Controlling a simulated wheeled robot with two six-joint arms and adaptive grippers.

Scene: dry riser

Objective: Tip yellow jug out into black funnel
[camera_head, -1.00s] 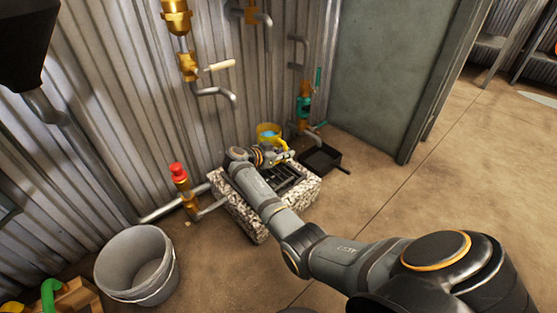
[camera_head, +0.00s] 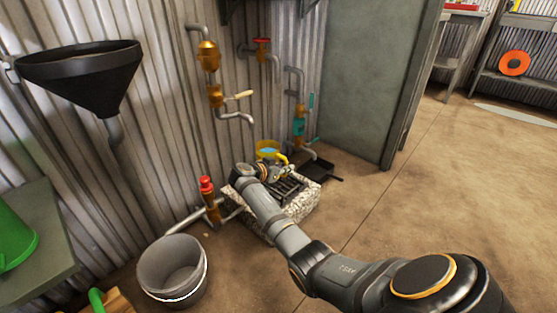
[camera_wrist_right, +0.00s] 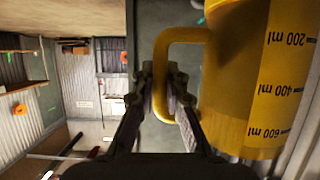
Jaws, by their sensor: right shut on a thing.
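The yellow jug (camera_head: 277,154) shows above the far side of the stone-rimmed drain, upright, with blue liquid inside. In the right wrist view the jug (camera_wrist_right: 240,85) fills the right side, with dark ml marks. My right gripper (camera_head: 284,170) is shut on its handle; in the right wrist view the two fingers (camera_wrist_right: 165,90) lie either side of the handle. The black funnel (camera_head: 85,75) is fixed to the corrugated wall at upper left, wide mouth up, with a grey spout below. It is well apart from the jug. My left gripper is not in view.
The stone-rimmed drain (camera_head: 298,209) lies under my right forearm. A black pan (camera_head: 318,170) is right of it. Pipes with a red-capped valve (camera_head: 206,185) run along the wall. A grey bucket (camera_head: 172,268) stands at front left. The floor to the right is free.

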